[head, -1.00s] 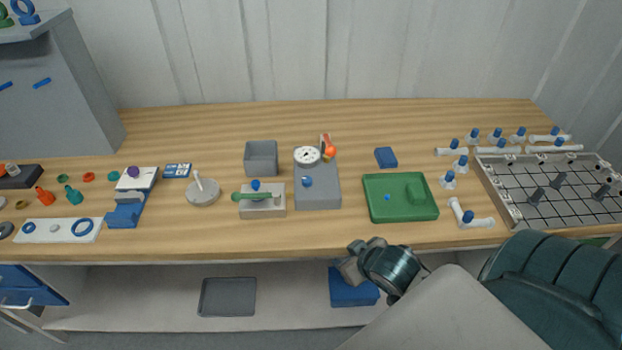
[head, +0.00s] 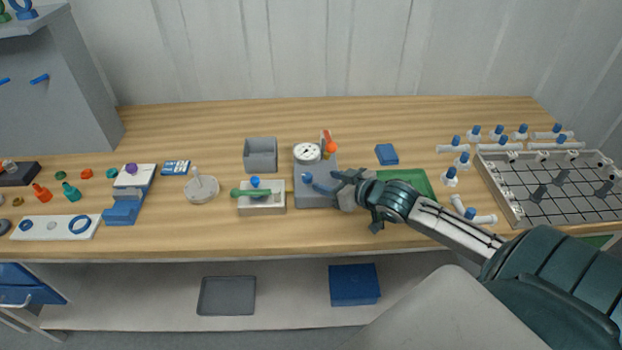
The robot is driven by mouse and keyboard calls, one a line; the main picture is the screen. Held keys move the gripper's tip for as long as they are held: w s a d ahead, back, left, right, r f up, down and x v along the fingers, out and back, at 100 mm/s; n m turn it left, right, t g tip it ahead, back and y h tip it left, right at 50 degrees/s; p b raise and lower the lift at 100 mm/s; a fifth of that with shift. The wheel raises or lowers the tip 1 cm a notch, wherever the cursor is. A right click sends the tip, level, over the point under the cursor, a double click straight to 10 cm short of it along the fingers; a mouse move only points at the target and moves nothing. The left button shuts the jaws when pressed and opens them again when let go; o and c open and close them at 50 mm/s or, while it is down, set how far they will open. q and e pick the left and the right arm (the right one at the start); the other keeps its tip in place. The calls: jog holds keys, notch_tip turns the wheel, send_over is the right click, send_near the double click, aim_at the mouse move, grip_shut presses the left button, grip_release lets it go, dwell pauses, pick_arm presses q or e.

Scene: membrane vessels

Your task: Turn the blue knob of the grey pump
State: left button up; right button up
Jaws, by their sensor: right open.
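The grey pump (head: 315,200) stands on the bench at the middle, with a round white gauge (head: 307,152) and a red-orange part (head: 330,147) at its back. Its blue knob (head: 307,177) is on the pump's top, towards the left. My right gripper (head: 325,183) reaches in from the right over the pump, with its fingers close to the right of the knob. The gripper is open; I cannot tell whether a finger touches the knob. My left gripper is not in view.
A white block with a green handle (head: 250,193) stands just left of the pump, and a grey open box (head: 261,155) behind it. A green tray (head: 418,181) lies under my right arm. A blue block (head: 387,154) and a wire-grid frame (head: 560,190) are to the right. Front bench is clear.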

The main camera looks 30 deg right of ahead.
aim_at(309, 176)
jog(key=x, duration=0.7)
jog(key=shift+w+a+f, duration=0.15)
jog(key=shift+w, duration=0.05)
jog(key=c, duration=1)
jog(key=n+y+b, duration=0.1)
jog(key=b, duration=0.2)
jog(key=n+y+b, duration=0.1)
jog(key=y+b, duration=0.1)
jog(key=b, duration=0.1)
jog(key=shift+d+f+n+g+b, duration=0.2)
jog(key=shift+d+n+g+b, duration=0.1)
jog(key=shift+g+b, duration=0.1)
jog(key=shift+r+b, duration=0.15)
jog(key=shift+b, duration=0.3)
jog(key=shift+a+r+n+y, duration=0.1)
jog(key=shift+n+y, duration=0.2)
